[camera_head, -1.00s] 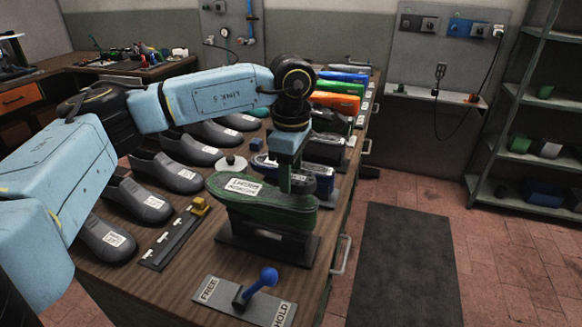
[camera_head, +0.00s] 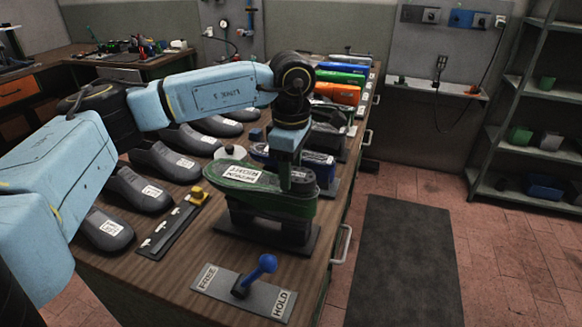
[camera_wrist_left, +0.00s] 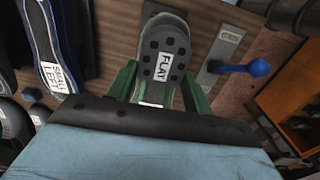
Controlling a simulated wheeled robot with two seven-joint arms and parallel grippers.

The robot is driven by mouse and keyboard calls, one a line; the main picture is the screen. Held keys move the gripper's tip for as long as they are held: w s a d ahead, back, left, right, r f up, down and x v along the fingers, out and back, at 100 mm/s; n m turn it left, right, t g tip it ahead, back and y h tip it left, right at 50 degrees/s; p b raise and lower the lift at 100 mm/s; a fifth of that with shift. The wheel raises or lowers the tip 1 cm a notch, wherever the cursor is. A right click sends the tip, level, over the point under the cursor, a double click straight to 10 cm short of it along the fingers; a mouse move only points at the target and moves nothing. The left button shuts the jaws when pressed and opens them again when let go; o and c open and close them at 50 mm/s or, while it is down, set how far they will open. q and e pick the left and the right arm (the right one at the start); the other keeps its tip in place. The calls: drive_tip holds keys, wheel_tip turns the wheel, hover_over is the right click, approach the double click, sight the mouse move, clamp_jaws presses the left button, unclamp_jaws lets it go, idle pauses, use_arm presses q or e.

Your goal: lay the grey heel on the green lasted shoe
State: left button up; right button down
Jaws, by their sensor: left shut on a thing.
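My left gripper (camera_head: 286,182) comes down over the heel end of the green lasted shoe (camera_head: 262,205), which sits sole up on a dark stand and bears a white label. In the left wrist view, my green fingers (camera_wrist_left: 160,80) are shut on the sides of the grey heel (camera_wrist_left: 163,62), a piece with dark square marks and a "FLAT" label. Behind it shows the shoe's sole (camera_wrist_left: 168,19). The heel lies over the sole in that view; whether it touches the sole I cannot tell. My right gripper is not in view.
A plate with a blue-knobbed lever (camera_head: 266,264), marked FREE and HOLD, lies in front of the stand. Several grey shoes (camera_head: 165,162) line the table's left. A blue lasted shoe (camera_head: 262,153) stands close behind, with orange (camera_head: 337,93) and other coloured ones further back.

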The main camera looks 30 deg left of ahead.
use_arm(q)
drive_tip(key=shift+f+b, duration=0.4)
drive_tip(key=shift+f, duration=0.15)
drive_tip(key=o, duration=1.1)
wheel_tip(320, 180, up, 13)
drive_tip(key=shift+r, duration=0.2)
idle(0.6)
